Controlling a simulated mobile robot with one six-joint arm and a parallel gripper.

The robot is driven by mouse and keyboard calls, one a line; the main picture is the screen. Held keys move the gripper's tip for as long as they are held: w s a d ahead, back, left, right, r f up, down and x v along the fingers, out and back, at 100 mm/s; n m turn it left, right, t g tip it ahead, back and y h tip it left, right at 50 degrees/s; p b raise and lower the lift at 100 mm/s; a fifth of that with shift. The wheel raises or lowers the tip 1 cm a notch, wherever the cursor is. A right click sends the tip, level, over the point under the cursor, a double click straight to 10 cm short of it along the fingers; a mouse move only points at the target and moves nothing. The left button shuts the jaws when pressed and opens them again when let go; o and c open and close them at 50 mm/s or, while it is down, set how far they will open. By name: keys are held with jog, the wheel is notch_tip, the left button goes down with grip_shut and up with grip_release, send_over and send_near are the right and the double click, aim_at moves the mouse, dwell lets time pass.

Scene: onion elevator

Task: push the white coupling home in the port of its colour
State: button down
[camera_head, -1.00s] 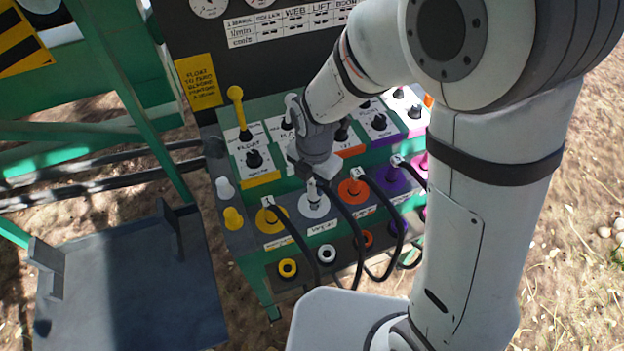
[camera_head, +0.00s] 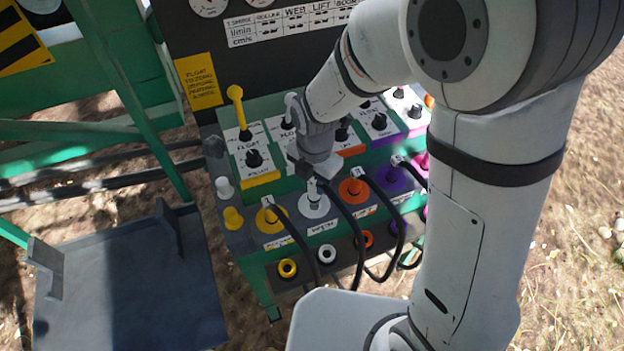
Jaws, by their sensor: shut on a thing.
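The white port (camera_head: 314,206) is a round white disc on the sloped face of the grey block, between the yellow port (camera_head: 270,219) and the orange port (camera_head: 354,187). The white coupling (camera_head: 313,188) is a small pale piece with a black hose, standing at the white port. My gripper (camera_head: 312,178) is above the white port, shut on the coupling. The view is too small to tell how deep the coupling sits in the port.
Black hoses (camera_head: 298,240) loop down from the neighbouring ports in front of the block. Levers, including a tall yellow one (camera_head: 238,105), stand behind. A green frame post (camera_head: 135,110) and a dark tray (camera_head: 130,290) are at left.

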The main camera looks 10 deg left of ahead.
aim_at(314, 191)
jog(key=shift+s+f+b, duration=0.1)
jog(key=shift+f+b, duration=1.6)
jog(key=shift+f, duration=0.1)
dwell(4.7)
jog(key=c, duration=1.1)
grip_release()
jog(key=shift+o, duration=0.5)
jog(key=o, duration=0.3)
jog(key=shift+r, duration=0.2)
